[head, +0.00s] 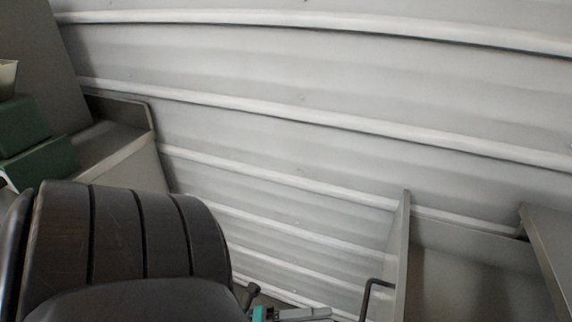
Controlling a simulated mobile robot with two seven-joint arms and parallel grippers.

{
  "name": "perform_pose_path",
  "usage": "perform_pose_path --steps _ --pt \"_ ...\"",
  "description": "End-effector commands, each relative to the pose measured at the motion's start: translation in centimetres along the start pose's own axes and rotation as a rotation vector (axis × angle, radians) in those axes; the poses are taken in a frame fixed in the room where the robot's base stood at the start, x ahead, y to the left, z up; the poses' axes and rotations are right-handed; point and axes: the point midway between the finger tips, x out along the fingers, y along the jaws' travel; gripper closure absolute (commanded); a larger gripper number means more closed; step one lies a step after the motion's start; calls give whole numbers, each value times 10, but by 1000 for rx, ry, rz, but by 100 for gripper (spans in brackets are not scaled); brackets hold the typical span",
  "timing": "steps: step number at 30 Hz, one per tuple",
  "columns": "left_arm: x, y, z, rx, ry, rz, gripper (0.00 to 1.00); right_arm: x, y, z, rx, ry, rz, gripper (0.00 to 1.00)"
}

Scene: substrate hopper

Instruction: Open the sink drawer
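A grey drawer-like box (404,232) stands at the lower right in the head view. Its upright front panel faces left and carries a dark bar handle (368,296). Its hollow inside shows between this panel and a grey counter edge, so it looks pulled out. Its lower part is cut off by the picture edge. A small teal and grey part (290,314) shows at the bottom edge, left of the handle and apart from it. It may be the tip of my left gripper; its finger state is unclear. My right gripper is not in view.
A pale ribbed metal wall (330,110) fills the background. A large dark ribbed form (120,235) blocks the lower left. A gap lies between it and the drawer panel.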

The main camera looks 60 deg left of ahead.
Motion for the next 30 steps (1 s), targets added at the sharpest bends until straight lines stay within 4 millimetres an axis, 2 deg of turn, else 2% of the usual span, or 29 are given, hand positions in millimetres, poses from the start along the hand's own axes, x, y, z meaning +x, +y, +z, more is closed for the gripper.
perform_pose_path --steps 1,3,10,15,30 --pt "-14 1 0 0 -3 5 55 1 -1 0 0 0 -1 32" --pt "-28 2 0 0 -2 4 55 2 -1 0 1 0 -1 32" --pt "-59 1 0 0 -2 2 55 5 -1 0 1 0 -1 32" --pt "-66 0 0 1 0 0 55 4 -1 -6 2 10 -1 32" --pt "-65 0 0 1 0 -1 55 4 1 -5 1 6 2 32"
